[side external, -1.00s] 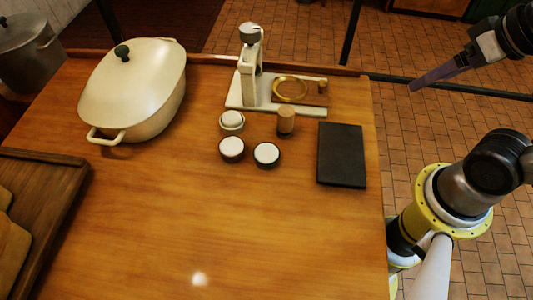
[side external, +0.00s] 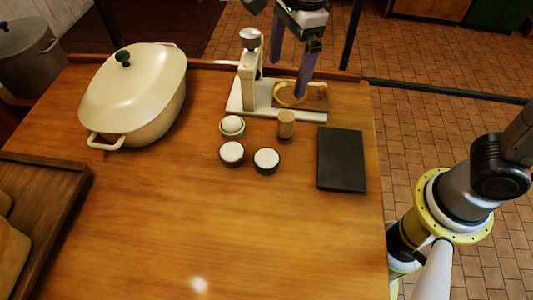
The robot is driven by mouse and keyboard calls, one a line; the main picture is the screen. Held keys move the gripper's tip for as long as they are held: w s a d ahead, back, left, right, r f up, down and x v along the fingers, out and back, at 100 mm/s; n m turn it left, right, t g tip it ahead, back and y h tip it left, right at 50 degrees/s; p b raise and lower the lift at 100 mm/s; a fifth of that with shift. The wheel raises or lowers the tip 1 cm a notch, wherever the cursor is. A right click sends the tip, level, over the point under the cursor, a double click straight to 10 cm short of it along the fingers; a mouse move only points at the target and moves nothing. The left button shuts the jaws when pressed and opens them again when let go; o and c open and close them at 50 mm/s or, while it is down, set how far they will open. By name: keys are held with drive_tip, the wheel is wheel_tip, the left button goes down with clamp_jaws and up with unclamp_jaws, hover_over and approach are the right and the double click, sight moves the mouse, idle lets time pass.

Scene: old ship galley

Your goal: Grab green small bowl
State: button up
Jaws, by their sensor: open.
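No clearly green bowl stands out. Three small round vessels sit close together mid-table: a pale, slightly grey-green one with a white rounded top (side external: 232,125), a dark-sided one with a white top (side external: 231,153), and a similar one (side external: 266,160) to its right. I cannot tell which of them is the green small bowl. My gripper (side external: 287,80) has purple fingers, spread apart and pointing down. It is empty, above the back of the table, over the white stand's base and behind the vessels.
The white stand (side external: 249,82) with a brass ring (side external: 287,95) is at the back. A wooden cylinder (side external: 286,124) and a black slab (side external: 341,160) lie right of the vessels. A lidded cream pot (side external: 137,92) stands left. The front middle of the table is clear.

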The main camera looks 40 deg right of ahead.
drive_tip(key=s+a+f+n+g, duration=0.1)
drive_tip(key=a+f+n, duration=0.1)
drive_tip(key=a+f, duration=0.4)
hover_over(267, 157)
drive_tip(key=shift+h, duration=0.3)
drive_tip(key=f, duration=0.8)
drive_tip(key=shift+w, duration=0.2)
drive_tip(key=shift+s+f, duration=0.2)
drive_tip(key=shift+f, duration=2.45)
drive_tip(key=shift+r, duration=0.1)
drive_tip(key=c, duration=1.4)
